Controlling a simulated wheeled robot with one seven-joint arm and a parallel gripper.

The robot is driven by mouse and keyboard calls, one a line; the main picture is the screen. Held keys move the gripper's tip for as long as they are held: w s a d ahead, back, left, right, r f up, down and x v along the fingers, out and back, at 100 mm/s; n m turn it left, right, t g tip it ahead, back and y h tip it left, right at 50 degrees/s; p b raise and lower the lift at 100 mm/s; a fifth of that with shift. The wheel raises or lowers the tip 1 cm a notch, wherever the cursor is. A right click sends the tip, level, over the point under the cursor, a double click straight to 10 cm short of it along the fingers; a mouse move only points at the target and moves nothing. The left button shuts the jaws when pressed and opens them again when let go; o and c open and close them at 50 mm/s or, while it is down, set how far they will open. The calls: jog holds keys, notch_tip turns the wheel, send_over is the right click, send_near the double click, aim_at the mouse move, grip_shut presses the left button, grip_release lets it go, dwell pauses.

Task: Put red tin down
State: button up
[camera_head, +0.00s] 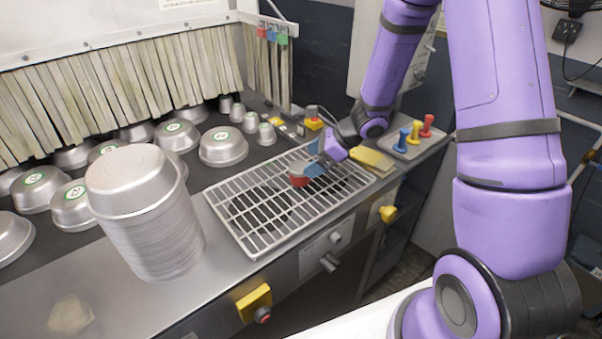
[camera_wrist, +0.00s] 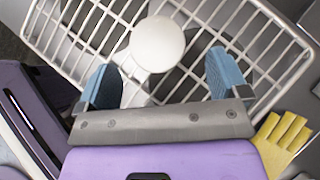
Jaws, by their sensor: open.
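The red tin (camera_head: 299,180) stands on the right part of the wire rack (camera_head: 236,191) in the head view, with a pale top and a red side. In the wrist view its round pale top (camera_wrist: 157,44) shows over the rack bars. My gripper (camera_head: 312,172) is just right of and close to the tin. In the wrist view its two blue fingers (camera_wrist: 163,78) are spread wide, with the tin's top lying ahead of and between them. The fingers do not appear to press on the tin. The tin's underside is hidden.
A tall stack of metal pans (camera_head: 150,225) stands left of the rack. Several upturned pans with green labels lie behind. A yellow glove (camera_head: 372,160) and a tray with coloured-handled tools (camera_head: 408,146) lie to the right. The rack's left part is clear.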

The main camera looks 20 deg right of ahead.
aim_at(300, 170)
jog(key=shift+x, duration=2.85)
jog(key=shift+s+d+f, duration=0.1)
jog(key=shift+s+f, duration=0.05)
jog(key=c, duration=1.1)
